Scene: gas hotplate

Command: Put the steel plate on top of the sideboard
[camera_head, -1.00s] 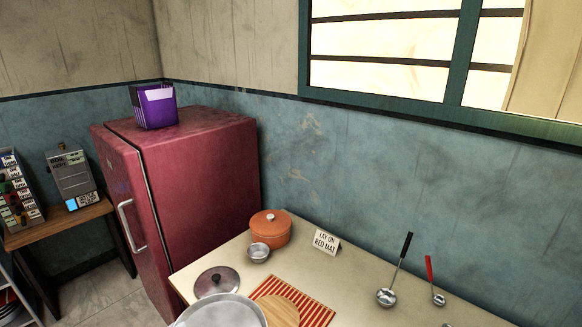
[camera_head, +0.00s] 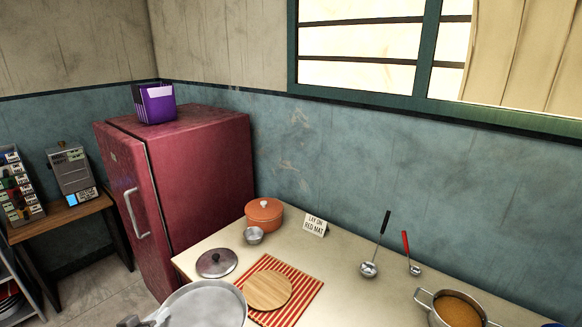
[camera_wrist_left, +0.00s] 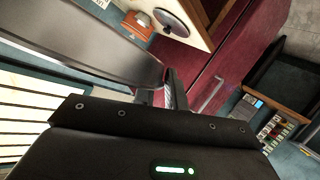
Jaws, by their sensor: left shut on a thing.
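The steel plate (camera_head: 207,304) is a wide, shiny round dish at the bottom edge of the head view. It is held up in front of the near edge of a cream-topped counter (camera_head: 350,272); I cannot tell whether this counter is the sideboard. My left gripper (camera_head: 155,321) is shut on the plate's left rim, mostly cut off by the picture's edge. In the left wrist view the plate (camera_wrist_left: 95,48) spreads out from the jaws (camera_wrist_left: 168,88) to the upper left. My right gripper is not in view.
On the counter are a wooden board (camera_head: 268,290) on a red striped mat, a lid (camera_head: 217,263), an orange pot (camera_head: 264,214), a small bowl (camera_head: 254,235), a sign (camera_head: 315,225), two ladles and a steel pot (camera_head: 457,310). A red fridge (camera_head: 205,195) stands left.

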